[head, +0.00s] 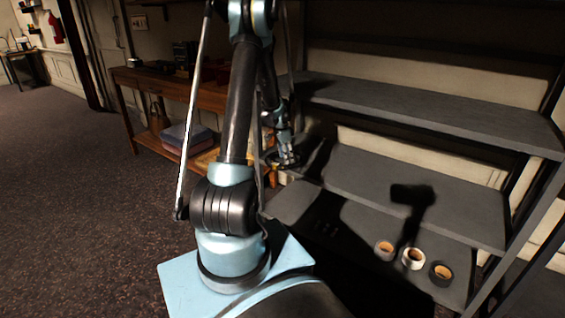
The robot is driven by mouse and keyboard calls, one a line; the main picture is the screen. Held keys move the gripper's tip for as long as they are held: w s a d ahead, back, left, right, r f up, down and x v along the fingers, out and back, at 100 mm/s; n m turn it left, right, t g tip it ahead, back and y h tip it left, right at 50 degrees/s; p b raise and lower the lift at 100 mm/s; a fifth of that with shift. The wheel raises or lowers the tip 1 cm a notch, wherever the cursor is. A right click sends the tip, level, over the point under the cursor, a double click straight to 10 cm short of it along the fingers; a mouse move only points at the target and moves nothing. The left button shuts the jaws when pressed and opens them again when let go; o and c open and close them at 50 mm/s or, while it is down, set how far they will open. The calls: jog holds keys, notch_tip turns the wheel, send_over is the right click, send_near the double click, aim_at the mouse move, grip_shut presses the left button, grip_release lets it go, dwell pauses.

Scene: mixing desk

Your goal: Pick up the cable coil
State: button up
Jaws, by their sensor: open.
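My gripper (289,160) is small in the head view, at the end of my arm, in front of the left part of the grey shelf rack. It is open, and I see nothing held in it. I cannot make out a cable coil with certainty. Three small rolls lie in a row on the lowest shelf, below and to the right of my gripper: a dark one with a tan centre (384,250), a white one (413,259) and another dark one (441,273). They look more like tape rolls than cable.
The rack's middle shelf (460,205) and top shelf (440,115) look bare, with a dark shadow across the middle one. A wooden table (150,86) at the left holds dark items, with folded cloths (186,138) below. The carpet (80,200) at the left is clear.

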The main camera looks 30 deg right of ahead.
jog(key=shift+s+d+f, duration=0.1)
jog(key=shift+d+f, duration=0.1)
jog(key=shift+f, duration=1.2)
jog(key=shift+d+f, duration=0.2)
jog(key=shift+f, duration=1.2)
jog(key=shift+c, duration=0.5)
grip_shut()
